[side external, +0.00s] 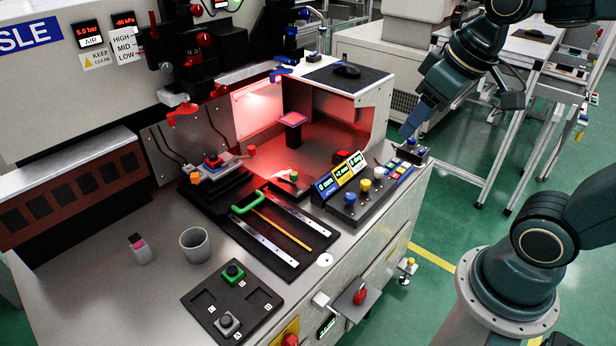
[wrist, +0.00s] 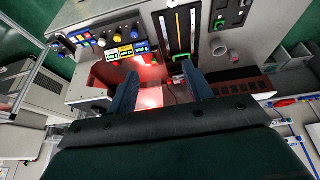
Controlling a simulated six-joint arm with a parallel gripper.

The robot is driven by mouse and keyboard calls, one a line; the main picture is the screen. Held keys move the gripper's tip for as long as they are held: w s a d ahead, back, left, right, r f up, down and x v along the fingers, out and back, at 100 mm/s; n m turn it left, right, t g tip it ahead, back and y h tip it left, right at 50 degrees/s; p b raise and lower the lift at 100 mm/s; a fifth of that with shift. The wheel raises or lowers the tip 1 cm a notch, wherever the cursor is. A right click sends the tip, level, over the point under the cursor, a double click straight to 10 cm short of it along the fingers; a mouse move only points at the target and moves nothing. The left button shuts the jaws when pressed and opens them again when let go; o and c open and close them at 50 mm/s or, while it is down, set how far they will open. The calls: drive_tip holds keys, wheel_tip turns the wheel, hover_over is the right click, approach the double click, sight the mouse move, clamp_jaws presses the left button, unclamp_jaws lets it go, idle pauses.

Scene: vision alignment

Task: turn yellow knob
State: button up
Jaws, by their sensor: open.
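The yellow knob (side external: 365,185) stands on a dark control block at the right edge of the bench, between a blue knob (side external: 350,199) and a white knob (side external: 378,172). In the wrist view the yellow knob (wrist: 118,36) is small, above and left of the fingers. My gripper (side external: 413,120) is in the air above and to the right of the block, clear of the knob. In the wrist view my gripper (wrist: 160,88) has two blue fingers wide apart with nothing between them.
Lit displays (side external: 341,174) stand behind the knobs. A small button box (side external: 408,150) sits near the bench corner. A red-lit enclosure (side external: 300,105) is behind. A green handle (side external: 248,203), grey cup (side external: 195,245) and button plate (side external: 232,300) lie to the left.

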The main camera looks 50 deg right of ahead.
drive_tip(key=w+d+f+g, duration=0.15)
drive_tip(key=w+d, duration=0.25)
drive_tip(key=w, duration=0.4)
drive_tip(key=g, duration=0.3)
hover_over(366, 182)
wheel_tip(366, 182, down, 22)
drive_tip(key=shift+r, duration=0.25)
wheel_tip(366, 182, down, 14)
drive_tip(key=shift+r, duration=0.1)
drive_tip(key=c, duration=1)
